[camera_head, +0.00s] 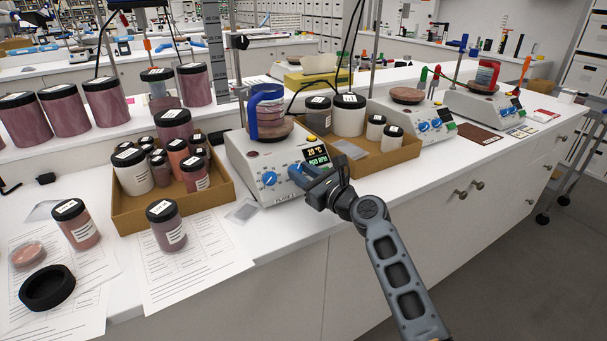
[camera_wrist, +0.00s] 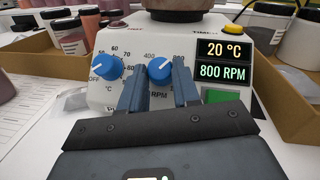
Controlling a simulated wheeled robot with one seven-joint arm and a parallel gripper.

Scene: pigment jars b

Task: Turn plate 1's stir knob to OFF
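Plate 1 (camera_head: 250,160) is a white hot plate in the middle of the head view, with a blue-handled beaker (camera_head: 268,112) on top. In the wrist view its stir knob (camera_wrist: 160,69) is blue with a white mark pointing to the upper right, on an RPM scale. The display (camera_wrist: 223,60) reads 20 °C and 800 RPM. The blue heat knob (camera_wrist: 107,67) is to the left, its mark toward OFF. My gripper (camera_wrist: 158,82) is open, its two fingers either side of the stir knob. I cannot tell whether they touch it.
Cardboard trays of jars stand left (camera_head: 125,219) and right (camera_head: 385,165) of plate 1. A green button (camera_wrist: 222,96) sits below the display. Two more hot plates (camera_head: 420,128) (camera_head: 470,103) stand further right. The bench front before plate 1 is clear.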

